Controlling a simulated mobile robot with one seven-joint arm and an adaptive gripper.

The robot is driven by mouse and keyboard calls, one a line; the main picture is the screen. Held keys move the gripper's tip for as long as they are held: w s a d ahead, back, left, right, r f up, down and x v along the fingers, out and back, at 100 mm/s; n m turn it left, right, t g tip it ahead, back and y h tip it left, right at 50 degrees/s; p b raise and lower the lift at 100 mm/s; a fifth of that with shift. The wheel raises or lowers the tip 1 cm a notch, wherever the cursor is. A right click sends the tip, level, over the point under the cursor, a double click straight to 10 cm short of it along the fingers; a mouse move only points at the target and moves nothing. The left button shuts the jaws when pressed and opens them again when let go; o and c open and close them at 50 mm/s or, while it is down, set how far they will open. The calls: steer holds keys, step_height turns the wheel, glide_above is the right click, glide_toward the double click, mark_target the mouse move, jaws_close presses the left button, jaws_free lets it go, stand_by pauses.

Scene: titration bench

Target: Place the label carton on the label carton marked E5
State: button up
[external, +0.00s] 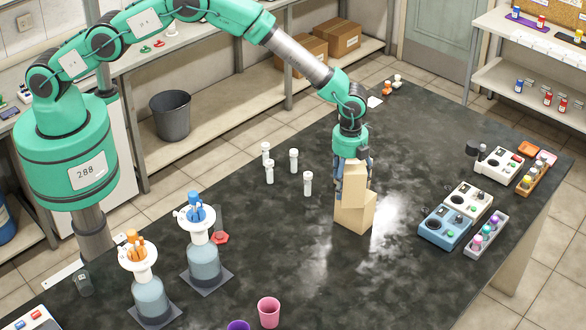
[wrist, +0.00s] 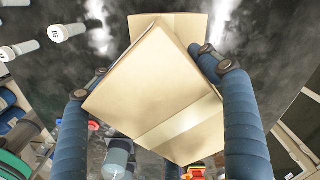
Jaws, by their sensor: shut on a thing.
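My gripper (external: 350,185) is shut on a tan label carton (external: 354,175), with a finger on each side of it. In the wrist view the held carton (wrist: 158,92) fills the middle, turned cornerwise between the two blue fingers. A second tan carton (external: 355,213) stands on the dark bench directly below the held one. Its edge (wrist: 185,24) also shows behind the held carton in the wrist view, at a different angle. The two look touching or nearly so; I cannot tell which. No E5 marking can be read on either carton.
Several white capped vials (external: 294,160) stand left of the cartons. Blue and white instruments (external: 445,228) and a vial rack (external: 486,236) are on the right. Two bottles with tool-filled tops (external: 204,262) and a pink cup (external: 269,312) are at the front. Bench around the cartons is clear.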

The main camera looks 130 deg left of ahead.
mark_target(349, 162)
steer(key=shift+f, duration=0.1)
steer(key=o, duration=1.3)
steer(key=shift+r+b, duration=1.05)
steer(key=shift+r, duration=5.1)
